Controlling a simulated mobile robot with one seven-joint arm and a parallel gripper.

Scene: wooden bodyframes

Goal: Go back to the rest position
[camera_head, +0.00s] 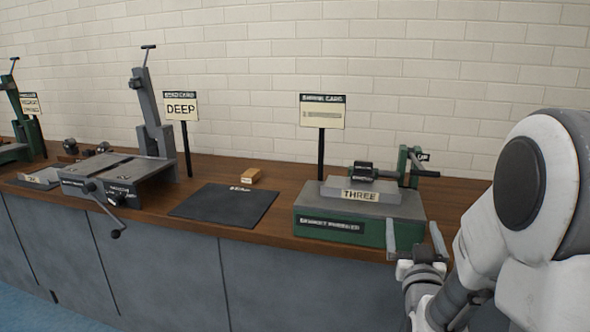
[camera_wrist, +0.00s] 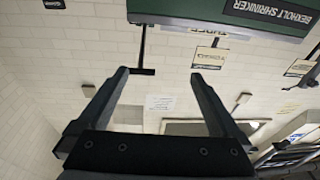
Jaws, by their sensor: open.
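My gripper (camera_head: 414,238) is open and empty, at the front of the wooden workbench (camera_head: 275,212) on the right. Its two fingers point up and stand apart in front of the green shrinker machine (camera_head: 370,233), near its right front corner. In the wrist view my gripper (camera_wrist: 160,75) also shows open, with nothing between the dark fingers. The green shrinker body (camera_wrist: 240,14) is at the top of that view. I cannot tell whether the fingers touch anything. My white arm fills the right side of the head view.
A grey machine with a crank (camera_head: 120,180) stands left, by a "DEEP" sign (camera_head: 181,107). A black mat (camera_head: 225,203) and a small wooden block (camera_head: 251,175) lie mid-bench. Another sign (camera_head: 322,112) stands behind the shrinker. A brick wall (camera_head: 250,60) is behind.

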